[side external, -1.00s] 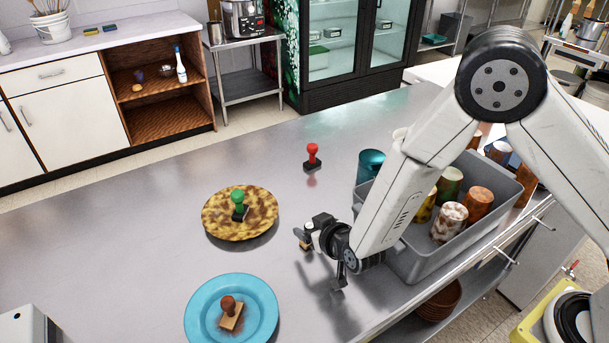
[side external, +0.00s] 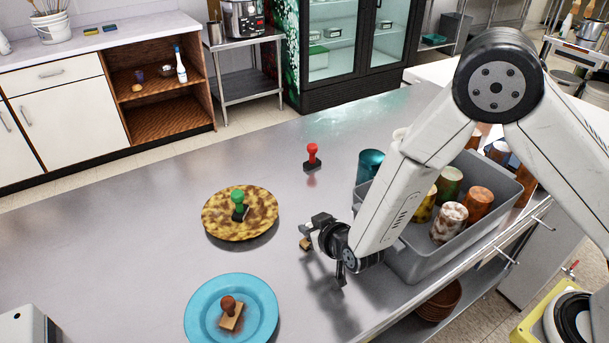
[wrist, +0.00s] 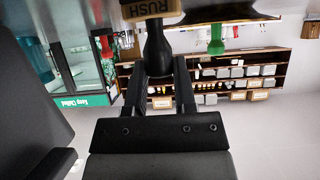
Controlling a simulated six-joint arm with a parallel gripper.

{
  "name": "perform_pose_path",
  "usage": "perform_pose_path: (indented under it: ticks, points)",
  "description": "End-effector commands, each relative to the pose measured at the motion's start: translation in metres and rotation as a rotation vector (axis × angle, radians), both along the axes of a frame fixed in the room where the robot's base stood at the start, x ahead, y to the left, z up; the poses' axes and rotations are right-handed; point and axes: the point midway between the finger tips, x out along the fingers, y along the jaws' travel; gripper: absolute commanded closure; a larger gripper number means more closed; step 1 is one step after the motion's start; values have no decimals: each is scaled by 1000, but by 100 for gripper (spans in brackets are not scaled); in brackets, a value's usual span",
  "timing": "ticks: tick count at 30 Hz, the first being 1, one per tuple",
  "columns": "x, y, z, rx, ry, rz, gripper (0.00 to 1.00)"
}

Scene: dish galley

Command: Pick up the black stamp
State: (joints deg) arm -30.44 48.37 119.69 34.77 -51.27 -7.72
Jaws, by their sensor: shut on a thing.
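The black stamp (wrist: 156,48) has a dark handle and a wooden base marked RUSH. In the wrist view it sits between the two fingers of my gripper (wrist: 167,72), which are shut on its handle. That view is upside down, so the base at its top edge faces down. In the side view my gripper (side external: 309,229) is over the counter, between the yellow-brown plate and the grey bin. The wooden base of the stamp (side external: 305,243) shows just below the fingers; its handle is mostly hidden. I cannot tell exactly how high it hangs.
A green stamp (side external: 238,200) stands on the mottled plate (side external: 212,219). A brown stamp (side external: 230,313) is on the blue plate (side external: 197,318). A red stamp (side external: 312,153) stands behind. The grey bin (side external: 427,262) of cups is right, near a teal cup (side external: 371,164). The left counter is clear.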

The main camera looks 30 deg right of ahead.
Motion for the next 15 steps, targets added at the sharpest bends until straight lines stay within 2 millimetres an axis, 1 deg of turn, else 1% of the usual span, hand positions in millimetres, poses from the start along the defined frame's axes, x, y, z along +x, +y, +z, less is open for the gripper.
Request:
perform_pose_path:
  ticks: [8,15]
  points:
    - [0,0,3,1,-1,0,100]
    - [1,1,18,2,-3,0,100]
